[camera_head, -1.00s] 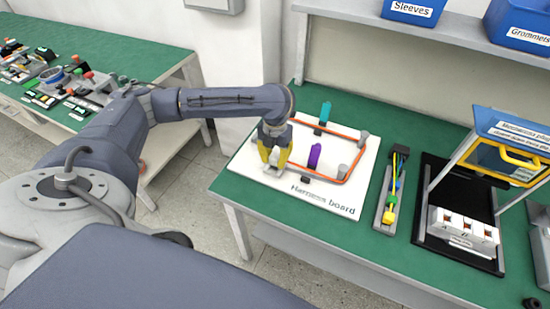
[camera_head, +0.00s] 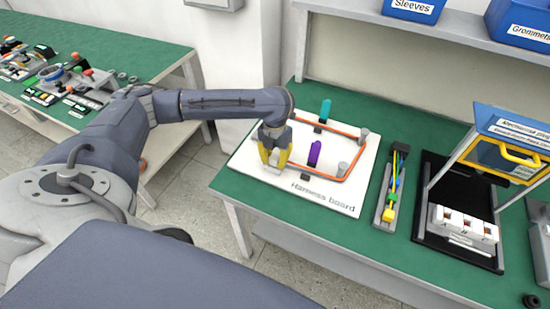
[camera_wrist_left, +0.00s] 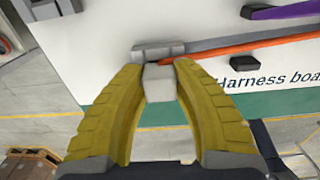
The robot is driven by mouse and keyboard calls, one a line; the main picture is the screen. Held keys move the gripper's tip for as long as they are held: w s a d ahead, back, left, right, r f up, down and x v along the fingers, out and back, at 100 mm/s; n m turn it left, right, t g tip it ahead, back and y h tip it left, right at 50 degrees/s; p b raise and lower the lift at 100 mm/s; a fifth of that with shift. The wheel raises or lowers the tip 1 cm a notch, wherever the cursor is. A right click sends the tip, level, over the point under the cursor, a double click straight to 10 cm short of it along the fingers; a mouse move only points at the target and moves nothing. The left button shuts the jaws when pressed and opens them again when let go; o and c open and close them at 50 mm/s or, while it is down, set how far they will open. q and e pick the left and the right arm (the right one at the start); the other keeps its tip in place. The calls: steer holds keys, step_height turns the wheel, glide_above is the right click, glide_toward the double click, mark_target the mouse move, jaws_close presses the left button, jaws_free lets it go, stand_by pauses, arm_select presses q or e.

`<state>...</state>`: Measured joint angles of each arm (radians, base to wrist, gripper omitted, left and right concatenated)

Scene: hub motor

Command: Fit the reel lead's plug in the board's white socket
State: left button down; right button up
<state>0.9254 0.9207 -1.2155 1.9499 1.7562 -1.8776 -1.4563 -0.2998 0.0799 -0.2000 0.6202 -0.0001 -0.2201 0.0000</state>
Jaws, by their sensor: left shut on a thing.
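The harness board (camera_head: 330,202) is a white panel on the green bench. An orange lead (camera_head: 345,132) runs on it around grey posts and back toward my left gripper. My left gripper (camera_head: 273,158), with yellow fingers, is low over the board's left part. In the left wrist view, my left gripper (camera_wrist_left: 160,92) is shut on a light grey-white plug (camera_wrist_left: 158,84). Just beyond the plug is a grey block (camera_wrist_left: 158,50) at the board's edge, and the orange lead (camera_wrist_left: 250,45) ends beside it. Whether plug and block are joined cannot be told. My right gripper is out of view.
A teal clip (camera_head: 325,110) and a purple clip (camera_head: 314,153) stand on the board. Right of it are a narrow tray (camera_head: 379,217) with coloured parts and a black stand (camera_head: 425,225) with white blocks. Blue bins (camera_head: 413,10) sit on the shelf above.

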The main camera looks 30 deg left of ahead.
arm_select(q)
steer(key=shift+f, duration=0.2)
stand_by(0.3)
steer(key=c, duration=1.1)
jaws_free()
steer(key=shift+o, duration=0.2)
step_height(320, 180, up, 12)
